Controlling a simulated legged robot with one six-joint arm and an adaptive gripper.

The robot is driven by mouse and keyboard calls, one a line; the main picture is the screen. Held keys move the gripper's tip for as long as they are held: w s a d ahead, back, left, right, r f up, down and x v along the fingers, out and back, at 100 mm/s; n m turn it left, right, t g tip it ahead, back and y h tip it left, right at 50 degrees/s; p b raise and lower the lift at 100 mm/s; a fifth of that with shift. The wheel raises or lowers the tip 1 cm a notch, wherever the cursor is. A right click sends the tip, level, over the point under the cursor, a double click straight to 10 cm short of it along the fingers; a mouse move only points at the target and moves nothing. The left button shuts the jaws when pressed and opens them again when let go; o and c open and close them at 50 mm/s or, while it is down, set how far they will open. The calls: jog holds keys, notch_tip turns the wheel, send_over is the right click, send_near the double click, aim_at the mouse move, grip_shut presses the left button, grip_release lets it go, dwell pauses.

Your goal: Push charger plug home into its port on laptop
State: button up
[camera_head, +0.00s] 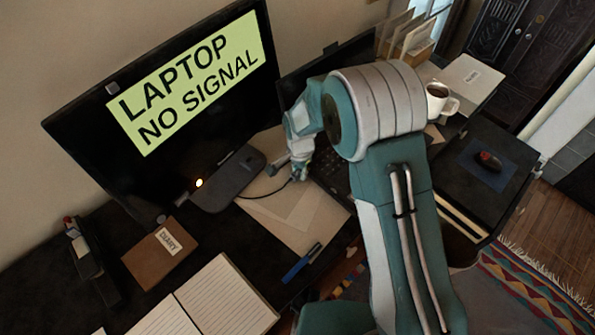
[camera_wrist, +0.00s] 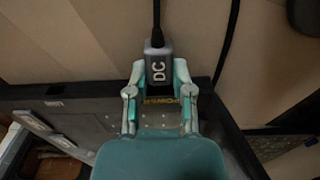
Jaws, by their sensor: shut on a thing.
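My gripper (camera_head: 289,168) is at the left edge of the laptop, low over the desk. In the wrist view, my gripper (camera_wrist: 158,76) is shut on the grey charger plug (camera_wrist: 157,63), which is marked DC. Its black cable runs away from the laptop. The plug points toward the side of the dark laptop (camera_wrist: 70,104), near a yellow marking. I cannot tell whether its tip touches or enters the port, which is hidden. The laptop keyboard (camera_head: 331,178) and its dark screen (camera_head: 290,88) are partly behind my arm.
A monitor (camera_head: 85,135) reads "LAPTOP NO SIGNAL". Papers (camera_head: 300,213) lie under the cable, with a blue pen (camera_head: 301,262) nearby. A diary (camera_head: 155,252) and an open notebook (camera_head: 222,303) lie in front. A filled mug (camera_head: 438,101) stands right of my arm.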

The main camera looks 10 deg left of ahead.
jog(key=shift+w+d, duration=0.15)
jog(key=shift+w, duration=0.1)
jog(key=o, duration=0.9)
notch_tip(320, 180, up, 12)
jog(key=shift+f, duration=0.1)
dwell(0.4)
